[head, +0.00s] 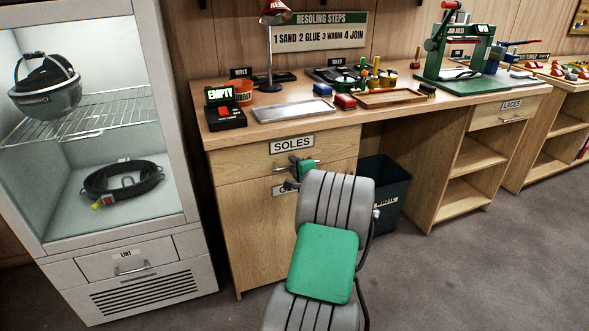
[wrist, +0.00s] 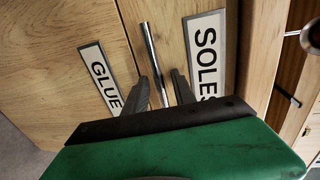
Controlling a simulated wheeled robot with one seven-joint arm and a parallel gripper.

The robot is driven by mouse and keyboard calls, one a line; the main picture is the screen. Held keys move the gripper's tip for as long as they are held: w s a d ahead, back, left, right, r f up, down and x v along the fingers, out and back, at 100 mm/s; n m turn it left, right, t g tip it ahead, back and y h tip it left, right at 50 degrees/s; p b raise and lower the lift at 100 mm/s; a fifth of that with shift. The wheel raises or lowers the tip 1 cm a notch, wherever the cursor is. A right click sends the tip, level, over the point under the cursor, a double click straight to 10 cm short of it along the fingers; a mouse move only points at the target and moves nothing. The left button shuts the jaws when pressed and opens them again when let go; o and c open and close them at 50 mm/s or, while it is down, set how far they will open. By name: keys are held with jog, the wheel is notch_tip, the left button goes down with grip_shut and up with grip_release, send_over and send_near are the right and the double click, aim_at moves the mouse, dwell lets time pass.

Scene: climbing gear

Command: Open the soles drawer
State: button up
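The soles drawer (head: 240,163) is the wooden drawer under the left of the workbench, marked by a white SOLES label (head: 291,143). Its front looks flush with the cabinet. In the wrist view the SOLES label (wrist: 206,55) is at the right, and the silver bar handle (wrist: 151,45) runs down the middle. My gripper (wrist: 165,68) is at the handle, with its dark fingers on either side of the bar's lower part. A gap shows beside the right finger, so it looks open. In the head view my gripper (head: 297,168) partly hides the handle.
A GLUE label (wrist: 99,75) marks the front below the drawer. A dark bin (head: 385,190) stands right of the cabinet, and a glass-fronted cabinet (head: 165,45) stands at the left. The bench top (head: 245,133) holds tools and trays. The grey floor (head: 470,270) is open at the right.

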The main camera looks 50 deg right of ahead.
grip_shut()
dwell(0.3)
dwell(1.1)
